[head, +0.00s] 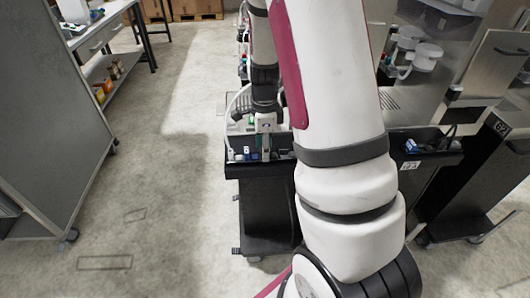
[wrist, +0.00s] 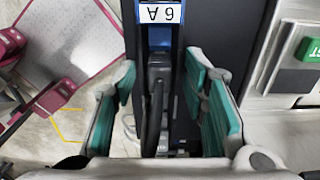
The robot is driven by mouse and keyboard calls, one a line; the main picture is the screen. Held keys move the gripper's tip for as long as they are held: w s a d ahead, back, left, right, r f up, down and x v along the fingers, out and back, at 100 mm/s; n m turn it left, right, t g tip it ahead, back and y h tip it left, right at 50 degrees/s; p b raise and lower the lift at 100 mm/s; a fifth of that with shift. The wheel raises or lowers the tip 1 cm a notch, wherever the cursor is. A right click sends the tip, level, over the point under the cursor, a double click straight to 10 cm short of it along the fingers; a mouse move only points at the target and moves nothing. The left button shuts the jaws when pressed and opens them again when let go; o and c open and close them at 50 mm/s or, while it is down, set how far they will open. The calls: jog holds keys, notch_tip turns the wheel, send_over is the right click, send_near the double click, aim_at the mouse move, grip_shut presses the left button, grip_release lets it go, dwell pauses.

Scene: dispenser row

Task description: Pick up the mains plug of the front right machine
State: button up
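A black mains plug (wrist: 158,72) with a dark cable stands in the wrist view below a blue part (wrist: 159,38) and an upside-down label reading 6 A (wrist: 160,13). My gripper (wrist: 162,108) is open, with one teal-padded finger on each side of the plug. I see gaps between both pads and the plug. In the head view my gripper (head: 265,150) points down at the black tray of a cart (head: 262,171). The plug cannot be made out there, and my arm hides much of the front right area.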

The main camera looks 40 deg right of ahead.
jog(key=shift+f, duration=0.15)
grip_shut()
jog(key=shift+r, duration=0.55)
notch_tip(320, 180, up, 2)
jog(key=shift+r, duration=0.1)
jog(key=shift+s+d+r, duration=0.15)
jog(key=shift+s+r, duration=0.05)
jog(key=shift+s, duration=0.5)
jog(key=s+d+r, duration=0.1)
jog(key=s+d, duration=0.1)
jog(key=s, duration=1.2)
jog(key=shift+s+d+r+b, duration=0.2)
jog(key=shift+d+b, duration=0.1)
jog(key=shift+d, duration=0.1)
jog(key=shift+r+p, duration=1.05)
